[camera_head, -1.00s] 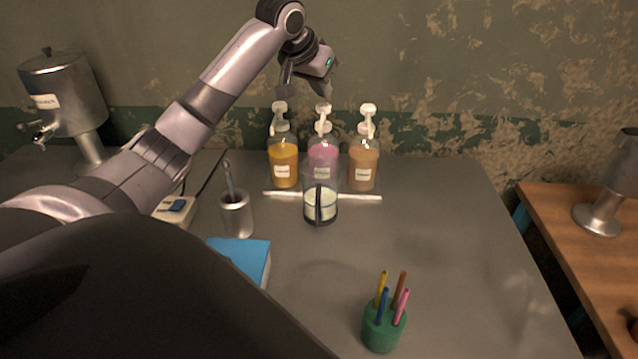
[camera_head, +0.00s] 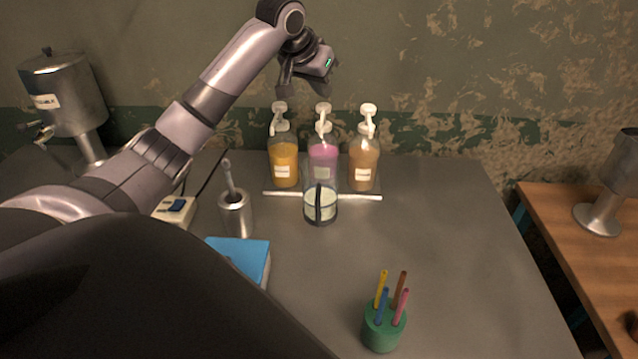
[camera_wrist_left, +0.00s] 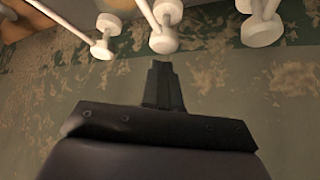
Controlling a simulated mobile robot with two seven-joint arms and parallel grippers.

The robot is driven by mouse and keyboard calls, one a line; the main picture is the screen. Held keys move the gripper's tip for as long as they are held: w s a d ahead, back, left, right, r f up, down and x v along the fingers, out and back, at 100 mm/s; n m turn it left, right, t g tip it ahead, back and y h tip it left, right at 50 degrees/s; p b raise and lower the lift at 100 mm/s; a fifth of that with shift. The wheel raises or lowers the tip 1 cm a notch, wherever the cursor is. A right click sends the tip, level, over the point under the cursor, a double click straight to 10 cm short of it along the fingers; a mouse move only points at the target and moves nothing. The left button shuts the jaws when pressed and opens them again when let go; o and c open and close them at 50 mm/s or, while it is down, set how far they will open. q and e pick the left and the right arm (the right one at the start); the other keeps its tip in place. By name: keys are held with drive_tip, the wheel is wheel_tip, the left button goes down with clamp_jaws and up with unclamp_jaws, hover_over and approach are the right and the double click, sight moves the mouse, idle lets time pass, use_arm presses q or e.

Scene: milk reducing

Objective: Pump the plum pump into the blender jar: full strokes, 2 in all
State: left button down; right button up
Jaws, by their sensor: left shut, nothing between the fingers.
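The plum pump (camera_head: 322,154) is the middle of three clear bottles with white pump heads, and it holds pink-purple liquid. The blender jar (camera_head: 320,208), clear with a dark handle and pale contents, stands in front of it and hides its lower part. My left gripper (camera_head: 318,90) is shut and empty, above the pump heads. In the left wrist view the shut fingers (camera_wrist_left: 163,88) point at a white pump head (camera_wrist_left: 164,40), with a visible gap between. My right gripper is not in view.
An amber pump bottle (camera_head: 284,163) and a brown one (camera_head: 363,165) flank the plum pump. A metal cup (camera_head: 236,215) with a utensil, a blue box (camera_head: 245,254) and a green pen holder (camera_head: 381,332) stand nearer. A metal dispenser (camera_head: 68,95) is at the left. The table's right side is clear.

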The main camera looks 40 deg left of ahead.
sight(324, 104)
use_arm(q)
drive_tip(key=shift+f, duration=0.15)
idle(0.5)
drive_tip(key=shift+f+b, duration=0.55)
drive_tip(key=shift+f, duration=0.95)
drive_tip(key=shift+r+p, duration=1.15)
drive_tip(key=shift+r, duration=0.3)
